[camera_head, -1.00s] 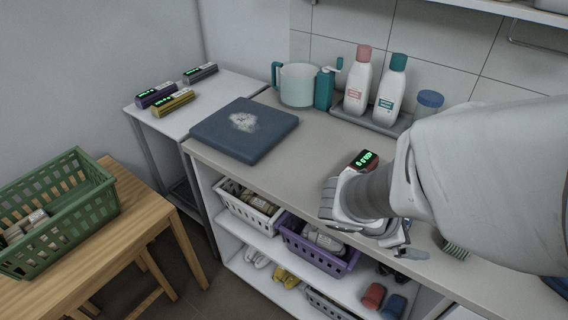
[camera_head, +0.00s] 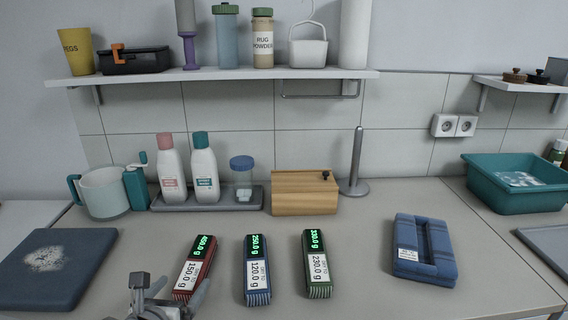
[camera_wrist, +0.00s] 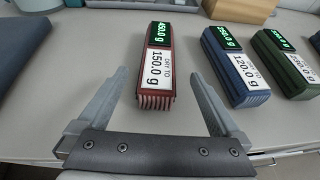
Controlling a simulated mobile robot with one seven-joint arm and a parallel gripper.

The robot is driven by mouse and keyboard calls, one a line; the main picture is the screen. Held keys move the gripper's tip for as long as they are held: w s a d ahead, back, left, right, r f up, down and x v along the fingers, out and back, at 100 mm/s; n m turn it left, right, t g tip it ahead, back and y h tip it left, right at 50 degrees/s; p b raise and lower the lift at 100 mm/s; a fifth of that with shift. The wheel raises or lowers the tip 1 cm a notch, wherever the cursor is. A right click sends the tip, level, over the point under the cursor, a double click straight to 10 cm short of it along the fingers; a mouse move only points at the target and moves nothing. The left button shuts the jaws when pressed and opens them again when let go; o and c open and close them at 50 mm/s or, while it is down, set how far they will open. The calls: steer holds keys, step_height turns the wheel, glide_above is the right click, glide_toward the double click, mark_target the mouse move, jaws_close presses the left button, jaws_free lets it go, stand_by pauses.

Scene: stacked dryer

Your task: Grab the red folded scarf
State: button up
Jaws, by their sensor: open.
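The red folded scarf (camera_head: 194,266) lies on the counter in the head view, with a label reading "DRY TO 150.0 g" and a green display reading 450.0 g. In the wrist view the red scarf (camera_wrist: 155,66) lies ahead of the fingertips, roughly between their lines. My gripper (camera_head: 165,284) is at the scarf's near left in the head view. In the wrist view my gripper (camera_wrist: 160,82) is open and empty, with its fingers spread either side of the scarf's near end. Whether a finger touches the scarf cannot be told.
A blue folded scarf (camera_head: 257,270) and a green one (camera_head: 317,264) lie to the right. A blue folded cloth (camera_head: 424,250) is farther right. A dark blue pad (camera_head: 55,268) lies left. A wooden box (camera_head: 304,193) and a bottle tray (camera_head: 207,197) stand behind.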

mark_target(192, 269)
steer(key=b+x, duration=0.1)
steer(key=x, duration=0.8)
steer(key=shift+a+r, duration=0.1)
steer(key=shift+a, duration=0.05)
jaws_close()
steer(key=shift+r, duration=0.1)
